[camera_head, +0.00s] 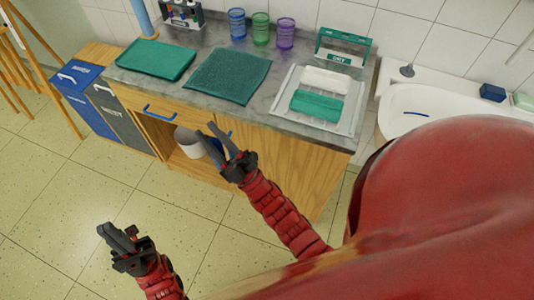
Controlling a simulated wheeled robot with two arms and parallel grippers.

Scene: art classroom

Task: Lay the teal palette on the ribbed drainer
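A white ribbed drainer (346,117) lies on the counter at the right. A small teal slab (316,105), which looks like the teal palette, lies flat on its front part, with a white slab (326,81) behind it. My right gripper (207,132) is open and empty, in front of the cabinet and to the left of the drainer. My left gripper (113,234) is low at the bottom left, over the floor and away from the counter. Its fingers look close together and hold nothing that I can see; the gap is unclear.
A teal tray-like sheet (156,59) and a darker teal mat (229,76) lie on the counter (290,62). Several coloured cups (260,28) and a labelled stand (343,47) are at the back. A white sink (408,101) is at the right; bins (88,95) are at the left.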

